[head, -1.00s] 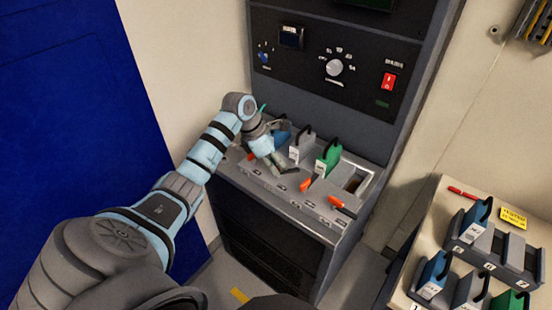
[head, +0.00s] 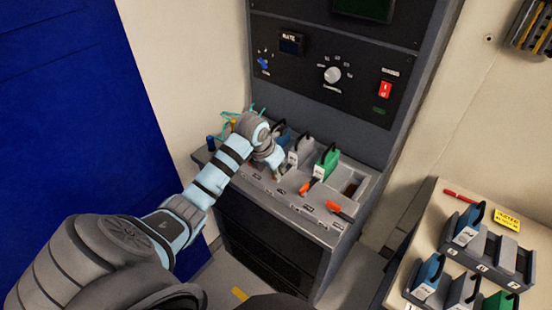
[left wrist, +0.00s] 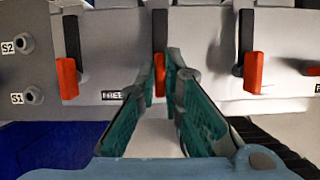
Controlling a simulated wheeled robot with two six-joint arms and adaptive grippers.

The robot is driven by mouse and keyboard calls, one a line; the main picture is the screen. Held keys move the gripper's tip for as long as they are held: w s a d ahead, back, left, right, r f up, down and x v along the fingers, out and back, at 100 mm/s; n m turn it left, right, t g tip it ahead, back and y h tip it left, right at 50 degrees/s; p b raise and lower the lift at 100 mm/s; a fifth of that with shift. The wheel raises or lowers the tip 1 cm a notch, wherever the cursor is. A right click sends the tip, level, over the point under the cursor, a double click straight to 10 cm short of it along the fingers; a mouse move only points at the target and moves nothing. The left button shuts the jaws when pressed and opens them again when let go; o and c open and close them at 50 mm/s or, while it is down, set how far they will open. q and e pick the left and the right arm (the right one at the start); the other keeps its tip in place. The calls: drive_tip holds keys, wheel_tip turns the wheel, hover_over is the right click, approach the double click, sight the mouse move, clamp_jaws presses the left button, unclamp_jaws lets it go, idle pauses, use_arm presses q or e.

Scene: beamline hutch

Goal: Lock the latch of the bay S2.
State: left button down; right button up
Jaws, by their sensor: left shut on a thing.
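The bay rack (head: 262,190) has a row of latches with orange handles along its front. My left gripper (head: 276,174) is at the second latch from the left. In the left wrist view my left gripper (left wrist: 161,82) has its teal fingers shut on that latch's orange handle (left wrist: 160,88), which they partly cover. That bay's own label is not readable. The first latch (left wrist: 67,78) and third latch (left wrist: 252,73) point the same way as the held one. The fourth latch (left wrist: 312,71) lies sideways. My right gripper is not in view.
A blue module, a grey module (head: 300,150) and a green module (head: 325,163) stand behind the latches; the rightmost bay (head: 352,186) looks empty. Sockets marked S2 (left wrist: 28,45) and S1 (left wrist: 33,96) sit at the left. A side table (head: 446,205) with more modules stands at right.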

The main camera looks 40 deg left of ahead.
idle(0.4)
use_arm(q)
drive_tip(key=c, duration=1.7)
unclamp_jaws()
drive_tip(key=shift+s, duration=0.1)
drive_tip(key=shift+r, duration=0.1)
drive_tip(key=v, duration=1.1)
drive_tip(key=shift+s+r, duration=0.25)
drive_tip(key=shift+r, duration=0.1)
